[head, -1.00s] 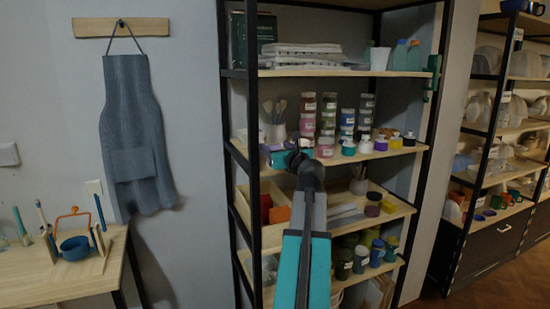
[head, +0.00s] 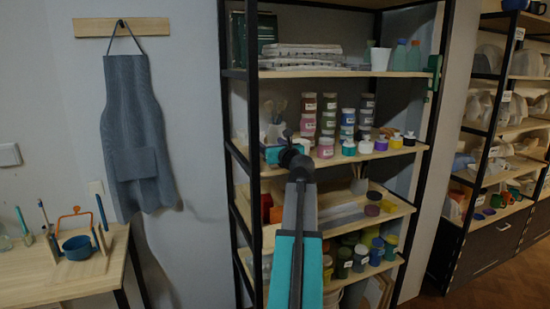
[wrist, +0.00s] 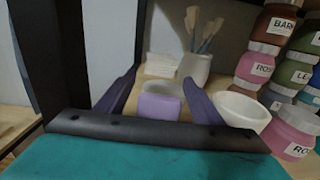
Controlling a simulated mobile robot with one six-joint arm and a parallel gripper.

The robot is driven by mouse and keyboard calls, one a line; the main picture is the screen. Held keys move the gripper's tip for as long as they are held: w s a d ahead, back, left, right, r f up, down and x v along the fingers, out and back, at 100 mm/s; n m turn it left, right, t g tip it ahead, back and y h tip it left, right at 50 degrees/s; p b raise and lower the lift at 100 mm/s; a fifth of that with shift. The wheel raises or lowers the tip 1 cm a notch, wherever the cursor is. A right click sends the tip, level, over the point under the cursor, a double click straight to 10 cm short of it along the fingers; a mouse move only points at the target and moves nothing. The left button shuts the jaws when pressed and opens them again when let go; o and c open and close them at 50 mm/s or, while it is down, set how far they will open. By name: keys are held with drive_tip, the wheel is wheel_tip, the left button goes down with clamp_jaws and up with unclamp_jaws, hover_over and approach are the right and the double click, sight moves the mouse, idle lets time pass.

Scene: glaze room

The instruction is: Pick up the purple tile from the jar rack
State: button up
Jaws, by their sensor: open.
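A small lavender piece with a paler rim, which looks like the purple tile (wrist: 160,104), stands on the wooden shelf in the wrist view. It looks more like a small cup than a flat tile. My gripper (wrist: 160,80) is open, with its dark fingers on the left and right of the piece. I cannot tell whether either finger touches it. In the head view my gripper (head: 280,150) is at the left of the jar shelf (head: 375,154), and the piece is not clearly visible there.
A white bowl (wrist: 241,110) is close to the right finger, with stacked pink jars (wrist: 255,65) beyond. A white pot of brushes (wrist: 195,66) stands behind. A black rack post (wrist: 73,60) is close on the left. Another shelf (head: 350,71) is above.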

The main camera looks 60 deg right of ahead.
idle(0.4)
drive_tip(key=c, duration=1.2)
drive_tip(key=shift+r, duration=0.15)
drive_tip(key=s+a+r+b, duration=0.1)
drive_tip(key=s+a+r, duration=0.1)
drive_tip(key=s+a, duration=0.2)
drive_tip(key=s+a+r+b, duration=0.2)
drive_tip(key=s+a, duration=0.1)
drive_tip(key=s, duration=0.7)
drive_tip(key=shift+a+r, duration=0.35)
drive_tip(key=shift+r, duration=0.05)
